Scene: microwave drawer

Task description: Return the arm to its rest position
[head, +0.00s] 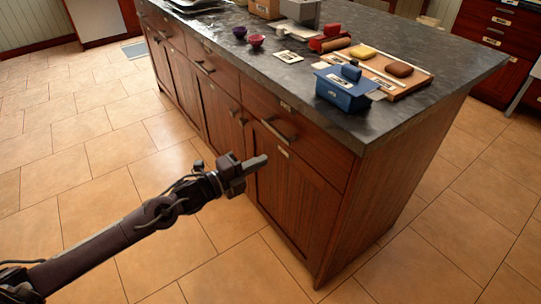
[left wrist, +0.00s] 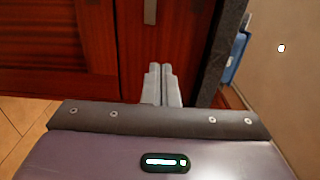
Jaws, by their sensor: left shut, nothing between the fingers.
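My left gripper (head: 254,163) reaches in from the left in the head view, in front of the wooden kitchen island's doors (head: 290,185). It looks clear of any object, though the gap to the doors is hard to judge. In the left wrist view its two grey fingers (left wrist: 160,85) lie together with nothing between them, pointing at the red-brown wood panel (left wrist: 100,40). My right gripper does not show in either view.
The island's dark countertop (head: 420,110) carries a blue box (head: 345,90), a wooden board (head: 405,88) with food items, purple bowls (head: 256,41) and a red object (head: 328,40). Drawer handles (head: 276,130) stick out from the front. The tiled floor (head: 90,150) at left is clear.

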